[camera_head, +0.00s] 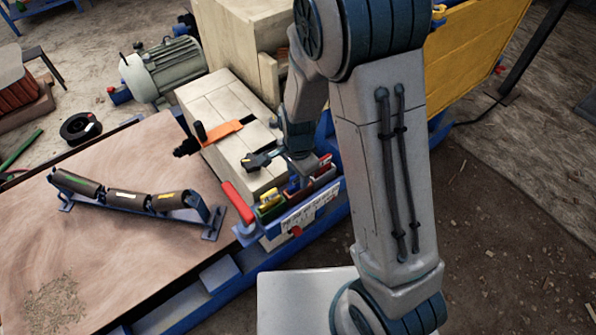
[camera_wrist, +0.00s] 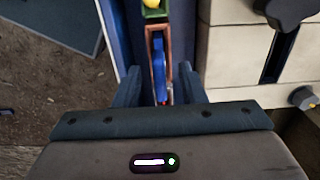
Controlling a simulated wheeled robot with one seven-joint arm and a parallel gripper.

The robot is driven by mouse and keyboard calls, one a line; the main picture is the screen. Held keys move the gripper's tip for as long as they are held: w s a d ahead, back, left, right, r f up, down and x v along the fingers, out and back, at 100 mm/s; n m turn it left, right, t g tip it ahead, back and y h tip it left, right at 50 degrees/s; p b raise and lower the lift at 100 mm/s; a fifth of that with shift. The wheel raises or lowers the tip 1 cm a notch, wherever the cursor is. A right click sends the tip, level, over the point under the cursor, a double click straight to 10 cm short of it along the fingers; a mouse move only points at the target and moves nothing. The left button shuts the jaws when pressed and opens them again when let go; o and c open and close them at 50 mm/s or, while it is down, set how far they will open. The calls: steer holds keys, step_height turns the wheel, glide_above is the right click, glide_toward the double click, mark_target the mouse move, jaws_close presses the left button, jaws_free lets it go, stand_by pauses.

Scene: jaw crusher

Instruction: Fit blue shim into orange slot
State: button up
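The blue shim (camera_wrist: 159,67) stands in a narrow brown-red holder pocket (camera_wrist: 149,45) in the wrist view. My gripper (camera_wrist: 160,88) is open, with one finger on each side of the pocket and visible gaps to the shim. In the head view my gripper (camera_head: 308,168) is over the shim rack (camera_head: 312,208) at the front of the cream crusher body; the arm partly covers it. The orange slot (camera_head: 222,131) is a band across the top of the cream block, left of and behind the gripper.
A slot with black fittings (camera_head: 262,158) lies nearer the rack than the orange one. Yellow pieces (camera_head: 270,202) and a red handle (camera_head: 238,203) are at the rack's left. A roller assembly (camera_head: 130,198) lies on the brown table (camera_head: 120,265). A motor (camera_head: 165,70) stands behind.

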step_height(320, 180, up, 14)
steer(key=p, duration=0.1)
stand_by(0.4)
steer(key=shift+f, duration=0.1)
stand_by(0.5)
steer(key=s+d+r+n+t+p, duration=0.2)
steer(key=s+d+r+n+p, duration=0.1)
steer(key=s+d+r+n, duration=0.8)
steer(key=shift+s+d+r+t, duration=0.4)
steer(key=shift+s+d+r, duration=0.15)
steer(key=shift+r, duration=0.2)
